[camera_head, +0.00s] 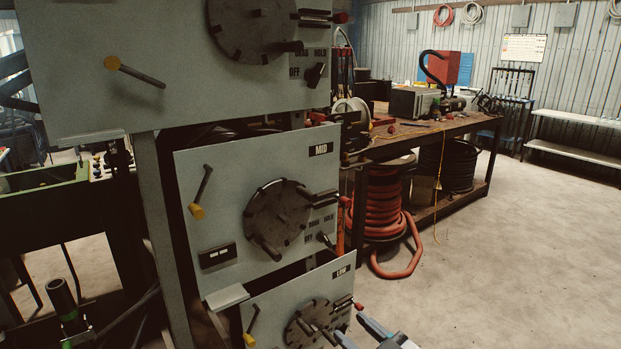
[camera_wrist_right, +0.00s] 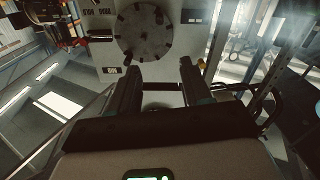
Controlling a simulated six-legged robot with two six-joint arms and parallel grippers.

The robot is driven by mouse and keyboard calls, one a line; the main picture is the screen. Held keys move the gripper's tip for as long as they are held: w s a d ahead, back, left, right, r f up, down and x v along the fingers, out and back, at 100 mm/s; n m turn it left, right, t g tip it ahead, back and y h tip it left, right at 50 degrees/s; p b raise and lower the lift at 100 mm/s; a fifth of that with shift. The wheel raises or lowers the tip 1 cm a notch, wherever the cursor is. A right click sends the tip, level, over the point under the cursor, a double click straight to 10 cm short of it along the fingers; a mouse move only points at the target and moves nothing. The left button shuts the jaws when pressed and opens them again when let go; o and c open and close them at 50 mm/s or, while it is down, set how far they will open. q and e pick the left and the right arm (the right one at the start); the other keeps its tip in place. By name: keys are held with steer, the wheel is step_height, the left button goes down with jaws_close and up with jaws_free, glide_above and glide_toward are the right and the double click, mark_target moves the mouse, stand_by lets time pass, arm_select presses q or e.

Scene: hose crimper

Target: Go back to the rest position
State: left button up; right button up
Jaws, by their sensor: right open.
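My right gripper (camera_head: 352,328) shows at the bottom of the head view, right of and close to the lower panel marked LOW (camera_head: 285,300). In the right wrist view its two dark fingers (camera_wrist_right: 158,70) stand apart with nothing between them. Beyond the fingertips is a grey panel with a round dark dial (camera_wrist_right: 143,32). I cannot tell whether the fingers touch any control. The panel marked MID (camera_head: 225,235), with its own dial and yellow-tipped lever, stands above the lower one.
A large upper panel (camera_head: 90,60) with a dial and lever fills the upper left. A workbench (camera_head: 425,135) carrying tools stands behind, with a red hose reel (camera_head: 378,205) under it. Open concrete floor (camera_head: 510,250) lies to the right.

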steer(key=s+d+f+m+g+h, duration=0.1)
steer(key=s+f+m+g+h, duration=0.2)
steer(key=f, duration=0.9)
steer(key=s+d+f+m+g+h, duration=0.2)
steer(key=s+f+m+g, duration=0.15)
steer(key=f, duration=0.85)
steer(key=s+f+m+g, duration=0.2)
steer(key=s+f+g, duration=0.2)
steer(key=s, duration=0.5)
steer(key=s+d+f+m+g+h, duration=0.1)
steer(key=s+f+m+g, duration=0.2)
steer(key=s+f, duration=0.4)
steer(key=s, duration=0.2)
steer(key=shift+s+g+h, duration=0.3)
steer(key=shift+s+g, duration=0.05)
